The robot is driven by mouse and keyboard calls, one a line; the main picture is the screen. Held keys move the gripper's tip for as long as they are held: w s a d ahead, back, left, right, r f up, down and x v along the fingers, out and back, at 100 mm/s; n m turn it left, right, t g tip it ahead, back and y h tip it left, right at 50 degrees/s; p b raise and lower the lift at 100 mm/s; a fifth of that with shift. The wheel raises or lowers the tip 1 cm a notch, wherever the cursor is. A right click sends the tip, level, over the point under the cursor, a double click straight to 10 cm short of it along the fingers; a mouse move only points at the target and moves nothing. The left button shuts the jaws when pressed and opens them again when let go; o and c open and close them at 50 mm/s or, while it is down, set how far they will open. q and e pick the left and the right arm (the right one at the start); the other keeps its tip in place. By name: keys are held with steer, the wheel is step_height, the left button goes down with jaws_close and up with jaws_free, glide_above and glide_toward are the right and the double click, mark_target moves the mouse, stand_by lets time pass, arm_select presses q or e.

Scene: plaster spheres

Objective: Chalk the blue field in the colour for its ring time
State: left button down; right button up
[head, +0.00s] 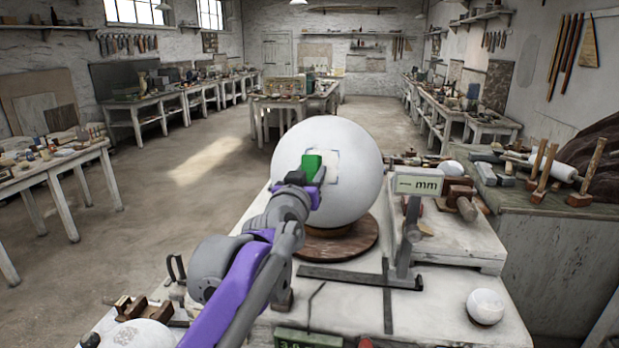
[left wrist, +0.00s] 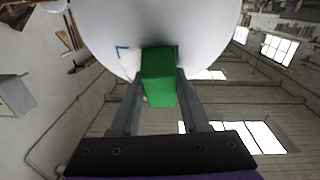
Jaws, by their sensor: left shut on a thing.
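A large white plaster sphere (head: 355,185) stands on a round brown wooden base (head: 345,245) on the near table. A field marked by thin blue corner lines (head: 325,160) shows on its near side, with a pale, slightly creamy inside. My left gripper (head: 312,177) is shut on a green chalk block (head: 311,163) in front of the field and hides part of it. In the left wrist view the green block (left wrist: 158,78) sits between the fingers, against or very close to the sphere (left wrist: 185,25); contact cannot be told. A blue corner (left wrist: 122,50) shows beside it. My right gripper is not in view.
A small white sphere (head: 486,306) lies at the right front. A green display (head: 308,339) is cut off at the bottom. Wooden tools (head: 548,178) fill the right bench.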

arm_select(q)
steer(key=shift+w+r, duration=0.3)
steer(key=shift+r, duration=0.45)
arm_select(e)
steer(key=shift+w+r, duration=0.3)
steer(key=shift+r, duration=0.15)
arm_select(q)
steer(key=shift+s+f, duration=0.25)
steer(key=shift+f, duration=0.5)
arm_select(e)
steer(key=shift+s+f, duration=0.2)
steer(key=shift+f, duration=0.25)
arm_select(q)
steer(key=shift+s+f+b, duration=0.3)
steer(key=shift+f, duration=0.05)
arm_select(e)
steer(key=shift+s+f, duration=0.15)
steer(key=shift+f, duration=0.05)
